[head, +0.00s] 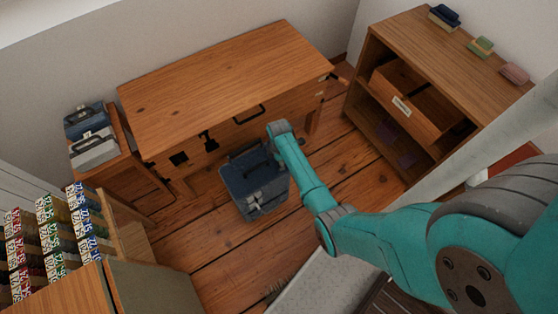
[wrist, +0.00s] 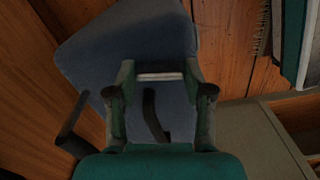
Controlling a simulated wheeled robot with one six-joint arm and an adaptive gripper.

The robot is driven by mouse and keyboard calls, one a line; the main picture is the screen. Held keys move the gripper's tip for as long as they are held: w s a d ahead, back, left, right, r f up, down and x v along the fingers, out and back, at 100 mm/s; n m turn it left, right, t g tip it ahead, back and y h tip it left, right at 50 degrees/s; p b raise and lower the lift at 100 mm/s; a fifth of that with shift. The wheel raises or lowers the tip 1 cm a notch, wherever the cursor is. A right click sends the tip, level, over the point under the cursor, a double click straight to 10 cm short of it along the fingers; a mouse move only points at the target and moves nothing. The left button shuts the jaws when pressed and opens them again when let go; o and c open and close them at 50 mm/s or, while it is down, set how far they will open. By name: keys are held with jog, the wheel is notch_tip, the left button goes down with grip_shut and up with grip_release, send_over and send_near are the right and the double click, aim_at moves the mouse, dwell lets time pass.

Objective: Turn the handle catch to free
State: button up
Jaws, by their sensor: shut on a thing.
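A dark blue-grey case (head: 258,188) stands on the floorboards in front of the wooden chest, with pale metal fittings on its front. My arm reaches down to its back edge, and my gripper itself is mostly hidden in the head view. In the wrist view my gripper (wrist: 158,78) is over the blue case (wrist: 120,42), with a pale bar (wrist: 160,76) between its fingertips. It is shut on that bar. Dark strips (wrist: 153,118) show below and to the left. I cannot tell which of these parts is the handle catch.
The wooden chest (head: 220,75) stands close behind the case. A shelf unit (head: 405,45) with an open drawer (head: 405,100) is at right. A small cabinet (head: 125,155) bearing two boxes is at left. Floorboards (head: 200,235) are clear at the case's front left.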

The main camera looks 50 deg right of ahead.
jog(key=shift+n, duration=0.9)
jog(key=o, duration=1.2)
jog(key=shift+c, duration=0.2)
notch_tip(320, 180, up, 12)
